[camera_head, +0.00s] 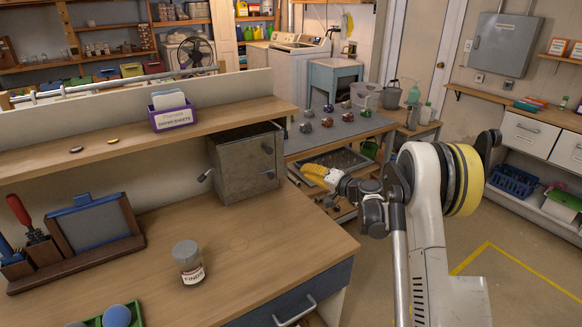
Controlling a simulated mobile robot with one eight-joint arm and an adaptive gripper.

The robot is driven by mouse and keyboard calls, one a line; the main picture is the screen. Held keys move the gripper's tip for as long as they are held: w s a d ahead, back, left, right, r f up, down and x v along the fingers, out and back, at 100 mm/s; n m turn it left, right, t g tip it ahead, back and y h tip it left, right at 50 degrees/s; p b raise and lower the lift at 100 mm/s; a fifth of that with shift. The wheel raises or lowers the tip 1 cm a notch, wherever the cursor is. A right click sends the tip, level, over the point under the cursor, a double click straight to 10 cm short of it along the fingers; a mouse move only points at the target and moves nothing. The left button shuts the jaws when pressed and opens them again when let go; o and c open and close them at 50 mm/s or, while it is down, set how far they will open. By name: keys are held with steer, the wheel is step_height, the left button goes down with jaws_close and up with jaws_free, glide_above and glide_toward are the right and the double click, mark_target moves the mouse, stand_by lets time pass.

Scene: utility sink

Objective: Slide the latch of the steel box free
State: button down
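The grey steel box (240,172) stands on the wooden workbench, at the right end under the raised shelf. A small dark fitting (267,148) sits high on its broad face near the right edge, and another (269,174) sits lower. A short lever (205,175) sticks out at its left side. I cannot tell which of these is the latch. My gripper (314,173), with yellow ribbed fingers, is to the right of the box, apart from it and pointing left. Its fingertips are too small to tell open from shut. I see nothing held in it.
A labelled jar (188,262) stands on the bench in front of the box. A purple bin (172,116) sits on the raised shelf (230,120). A tablet-like panel in a wooden stand (95,225) is at left. The bench top right of the jar is clear.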

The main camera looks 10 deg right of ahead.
mark_target(271, 175)
stand_by(0.3)
steer(key=b+x, duration=0.3)
steer(key=x, duration=0.6)
steer(key=shift+a+f, duration=0.15)
steer(key=shift+f, duration=0.05)
steer(key=a+b, duration=0.1)
steer(key=a+f, duration=0.1)
steer(key=shift+a+f+b, duration=0.15)
steer(key=shift+a+b, duration=0.2)
steer(key=shift+a, duration=0.05)
steer(key=shift+s+a+f, duration=0.15)
steer(key=shift+a+f, duration=0.05)
steer(key=shift+a, duration=0.15)
steer(key=a, duration=0.1)
steer(key=s+a, duration=0.1)
steer(key=a, duration=0.1)
steer(key=shift+s+a, duration=0.1)
steer(key=shift+a, duration=0.2)
steer(key=shift+d, duration=0.1)
